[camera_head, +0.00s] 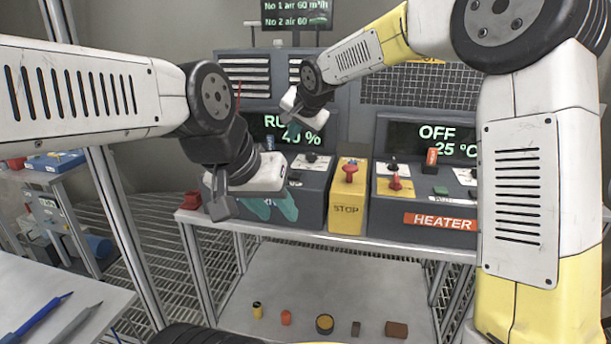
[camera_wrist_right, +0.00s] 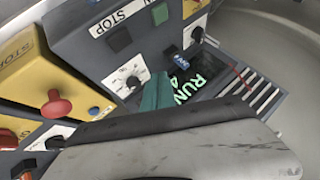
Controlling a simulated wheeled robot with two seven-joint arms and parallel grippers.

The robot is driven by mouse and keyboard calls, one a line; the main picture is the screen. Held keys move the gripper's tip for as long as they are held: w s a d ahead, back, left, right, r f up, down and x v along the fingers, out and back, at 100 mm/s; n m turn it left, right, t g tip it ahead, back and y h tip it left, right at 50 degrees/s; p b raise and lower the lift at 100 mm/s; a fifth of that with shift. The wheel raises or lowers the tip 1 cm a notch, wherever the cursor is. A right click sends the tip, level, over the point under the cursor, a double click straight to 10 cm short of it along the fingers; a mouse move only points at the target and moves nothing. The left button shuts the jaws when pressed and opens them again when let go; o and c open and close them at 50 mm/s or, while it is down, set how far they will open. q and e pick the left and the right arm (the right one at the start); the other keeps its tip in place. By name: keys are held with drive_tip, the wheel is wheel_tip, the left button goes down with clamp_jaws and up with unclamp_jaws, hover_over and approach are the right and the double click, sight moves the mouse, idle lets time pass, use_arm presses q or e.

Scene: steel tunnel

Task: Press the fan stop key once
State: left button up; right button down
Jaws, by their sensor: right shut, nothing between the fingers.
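The fan console shows a green RUN 40 % display (camera_head: 292,131) in the head view. In the right wrist view a white STOP label (camera_wrist_right: 124,12) lies on its panel. A dark square key (camera_wrist_right: 120,38) is beside that label, with a green key (camera_wrist_right: 160,14) nearby. I cannot make out these keys in the head view. My right gripper (camera_head: 291,112) is in front of the display, shut and empty; it fills the bottom of the right wrist view. My left gripper (camera_head: 224,203) hangs before the console's left part, hiding some of it. I cannot tell its opening.
A yellow STOP box (camera_head: 343,208) with a red mushroom button stands right of the fan console. The heater console (camera_head: 420,200), reading OFF, is farther right. A teal piece (camera_head: 284,208) is at the fan console's front. Small items lie on the lower shelf (camera_head: 330,285).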

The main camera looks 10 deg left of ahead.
sight(294, 176)
drive_tip(key=shift+f, duration=4.4)
drive_tip(key=shift+f, duration=0.4)
drive_tip(key=shift+f, duration=0.5)
drive_tip(key=shift+r, duration=0.9)
drive_tip(key=shift+r, duration=2.5)
